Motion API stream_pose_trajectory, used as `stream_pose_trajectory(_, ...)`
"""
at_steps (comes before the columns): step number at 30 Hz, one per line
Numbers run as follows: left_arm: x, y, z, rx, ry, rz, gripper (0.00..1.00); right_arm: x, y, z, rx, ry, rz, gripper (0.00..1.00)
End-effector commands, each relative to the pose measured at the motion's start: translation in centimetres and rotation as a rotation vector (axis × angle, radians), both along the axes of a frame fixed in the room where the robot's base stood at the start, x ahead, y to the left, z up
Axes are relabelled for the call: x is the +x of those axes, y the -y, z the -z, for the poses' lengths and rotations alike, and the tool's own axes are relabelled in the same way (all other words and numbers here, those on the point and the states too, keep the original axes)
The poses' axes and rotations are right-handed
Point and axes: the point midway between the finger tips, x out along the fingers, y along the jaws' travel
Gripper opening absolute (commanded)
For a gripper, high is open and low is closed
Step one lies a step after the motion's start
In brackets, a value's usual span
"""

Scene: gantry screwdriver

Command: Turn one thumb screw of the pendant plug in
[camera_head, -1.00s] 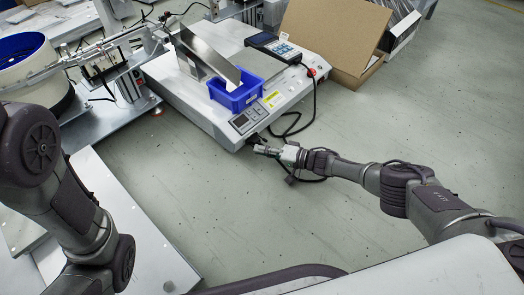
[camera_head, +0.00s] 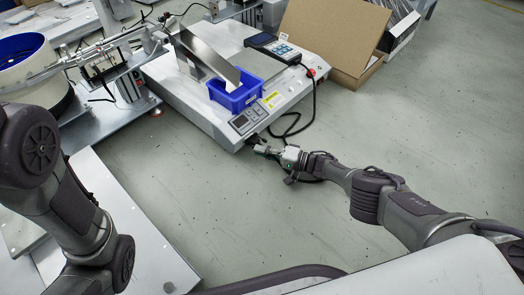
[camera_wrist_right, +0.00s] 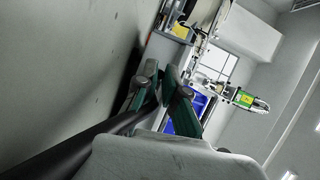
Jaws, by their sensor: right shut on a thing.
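The teach pendant (camera_head: 273,46) lies on the pale machine base (camera_head: 180,98). Its black cable (camera_head: 314,100) drops over the right side and loops to the base's front corner. My right gripper (camera_head: 257,148) is at that corner, just below the control panel. In the right wrist view the fingers (camera_wrist_right: 161,84) are close together, shut on a small part at the plug, which I take for a thumb screw. The fingers hide most of it, and the plug itself is too small and dark to make out. My left arm stands at the left; its gripper is out of view.
A blue bin (camera_head: 238,92) stands on the base beside a tilted metal plate (camera_head: 206,57). An open cardboard box (camera_head: 335,35) stands behind at the right. A feeder bowl (camera_head: 28,58) is at the upper left.

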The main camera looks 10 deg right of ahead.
Motion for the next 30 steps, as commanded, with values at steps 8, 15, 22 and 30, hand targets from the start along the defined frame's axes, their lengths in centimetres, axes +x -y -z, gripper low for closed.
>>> stream_pose_trajectory(8,0.0,0.0,0.0,0.000,0.001,0.000,0.35,0.2,0.2,0.0,-0.003,0.001,0.007,0.27)
stream_pose_trajectory(15,0.0,0.0,0.0,0.000,0.001,0.000,0.35,0.1,0.1,0.0,-0.003,0.001,0.003,0.35)
stream_pose_trajectory(22,0.1,0.0,0.0,-0.002,-0.003,0.001,0.35,-0.2,0.6,0.1,-0.003,-0.001,0.003,0.35)
stream_pose_trajectory(30,0.0,0.0,0.0,-0.001,-0.001,0.000,0.35,-2.2,3.6,-0.1,-0.004,-0.002,0.004,0.35)
